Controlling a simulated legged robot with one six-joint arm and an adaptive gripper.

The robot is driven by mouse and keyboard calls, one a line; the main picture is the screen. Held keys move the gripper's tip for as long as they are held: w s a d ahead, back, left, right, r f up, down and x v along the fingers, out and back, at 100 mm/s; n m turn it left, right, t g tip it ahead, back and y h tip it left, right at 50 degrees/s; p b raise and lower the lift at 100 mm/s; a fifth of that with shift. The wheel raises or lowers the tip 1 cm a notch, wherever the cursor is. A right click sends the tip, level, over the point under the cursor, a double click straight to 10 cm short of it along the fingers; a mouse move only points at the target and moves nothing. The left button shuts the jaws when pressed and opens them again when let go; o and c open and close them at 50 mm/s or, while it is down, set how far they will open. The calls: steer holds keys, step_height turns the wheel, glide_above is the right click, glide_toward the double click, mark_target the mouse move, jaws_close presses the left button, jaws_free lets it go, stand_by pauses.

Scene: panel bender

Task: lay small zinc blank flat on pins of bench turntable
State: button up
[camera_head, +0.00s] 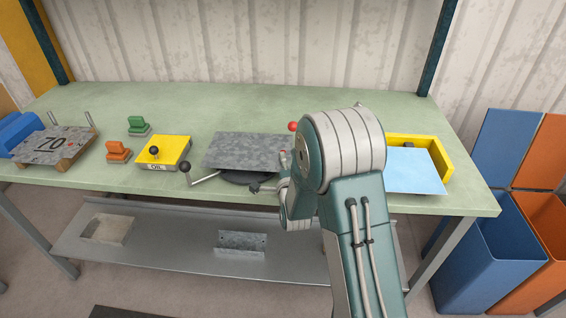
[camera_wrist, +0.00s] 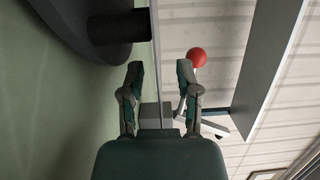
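The grey mottled zinc blank (camera_head: 247,150) lies roughly level above the dark bench turntable (camera_head: 245,179), covering most of it. In the wrist view the blank shows edge-on as a thin line (camera_wrist: 156,50). Its face is at or very near the end of a dark stub that rises from the turntable (camera_wrist: 95,45); whether they touch is hard to tell. My gripper (camera_wrist: 160,75) is open, with the blank's edge between its fingers and gaps on both sides. In the head view my gripper (camera_head: 262,189) is at the blank's near right edge, partly hidden by my arm.
A crank with a black knob (camera_head: 185,167) stands left of the turntable, beside a yellow oil box (camera_head: 165,148). A red ball knob (camera_head: 293,126) is behind the blank. A yellow tray (camera_head: 437,160) with a light-blue sheet (camera_head: 415,172) is at right. The back bench strip is clear.

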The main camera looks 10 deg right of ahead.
steer(key=shift+a, duration=0.15)
steer(key=shift+r, duration=0.35)
steer(key=s, duration=1.2)
steer(key=s+r+n+g+y, duration=0.1)
steer(key=s+r+n+g, duration=0.3)
steer(key=r+n+g, duration=0.35)
steer(key=s+r+n+g, duration=0.2)
steer(key=s+n, duration=0.3)
steer(key=s, duration=0.5)
steer(key=s+r+n+g, duration=0.3)
steer(key=s+r+n, duration=0.2)
steer(key=s, duration=0.5)
steer(key=shift+s+r+n, duration=0.15)
steer(key=shift+s+n, duration=0.2)
steer(key=shift+n, duration=0.3)
